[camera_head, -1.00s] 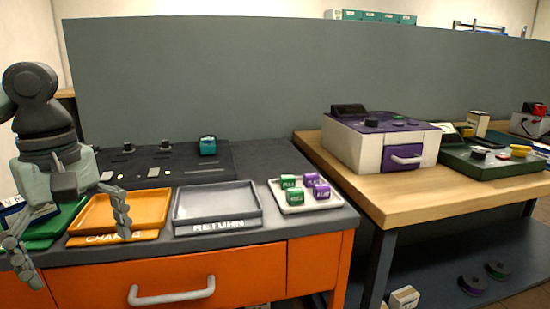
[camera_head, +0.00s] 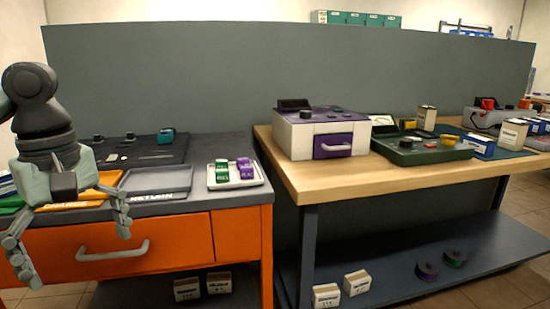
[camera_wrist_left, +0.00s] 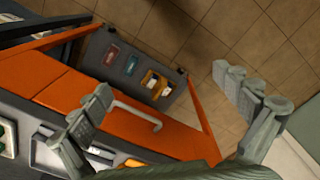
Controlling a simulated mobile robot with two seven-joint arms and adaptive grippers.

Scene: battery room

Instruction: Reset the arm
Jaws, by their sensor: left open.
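My left gripper (camera_head: 70,240) is open and empty at the left of the head view, in front of the orange workbench (camera_head: 185,238). Its two fingers are spread wide. In the left wrist view the spread fingers (camera_wrist_left: 170,108) frame the orange bench front and the tiled floor, with nothing between them. My right gripper does not show in these frames.
On the bench are a grey RETURN tray (camera_head: 176,192), a partly hidden orange tray (camera_head: 103,190) and a white tray (camera_head: 259,177) with green and purple blocks. A wooden table (camera_head: 400,182) with a purple-topped box (camera_head: 300,142) stands right. Tiled floor (camera_wrist_left: 250,30) is clear.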

